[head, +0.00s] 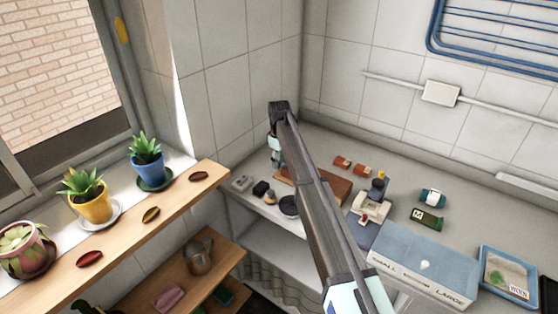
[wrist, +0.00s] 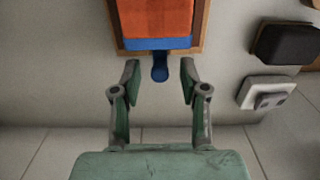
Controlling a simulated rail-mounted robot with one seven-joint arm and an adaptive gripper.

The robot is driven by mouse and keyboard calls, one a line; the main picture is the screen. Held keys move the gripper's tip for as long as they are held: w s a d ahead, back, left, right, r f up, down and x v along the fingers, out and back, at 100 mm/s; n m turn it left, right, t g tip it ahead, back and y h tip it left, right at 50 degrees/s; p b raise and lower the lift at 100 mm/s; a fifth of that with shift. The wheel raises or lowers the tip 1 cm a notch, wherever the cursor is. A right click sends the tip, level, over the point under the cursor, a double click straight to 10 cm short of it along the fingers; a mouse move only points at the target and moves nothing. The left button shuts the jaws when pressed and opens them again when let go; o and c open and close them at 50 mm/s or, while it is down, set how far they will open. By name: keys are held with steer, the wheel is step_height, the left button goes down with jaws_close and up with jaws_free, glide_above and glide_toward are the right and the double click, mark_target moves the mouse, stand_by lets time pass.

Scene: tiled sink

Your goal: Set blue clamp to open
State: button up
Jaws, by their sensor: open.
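The blue clamp (wrist: 158,44) shows in the wrist view as a blue band along the near end of an orange block, with a short rounded blue tab (wrist: 160,70) sticking out toward me. The orange block (wrist: 155,17) lies over a brown wooden board (wrist: 201,30). My gripper (wrist: 160,72) is open and empty. Its fingertips appear on either side of the tab, with a gap on both sides; I cannot tell the height difference. In the head view my gripper (head: 276,155) is small over the back left of the counter, and I cannot make out the clamp there.
A black item (wrist: 285,43) and a white switch-like block (wrist: 266,93) lie right of my gripper in the wrist view. In the head view, a blue-grey box (head: 425,262) and a blue tray (head: 510,275) stand at right. A plant shelf (head: 120,235) is at left.

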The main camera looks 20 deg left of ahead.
jaws_close()
steer(key=shift+w+a+b, duration=0.2)
steer(key=shift+a, duration=0.55)
steer(key=shift+w+a+b, duration=0.15)
steer(key=shift+w+a, duration=0.05)
steer(key=shift+a, duration=0.5)
jaws_free()
steer(key=shift+a, duration=0.1)
steer(key=shift+r, duration=0.15)
step_height(320, 180, up, 12)
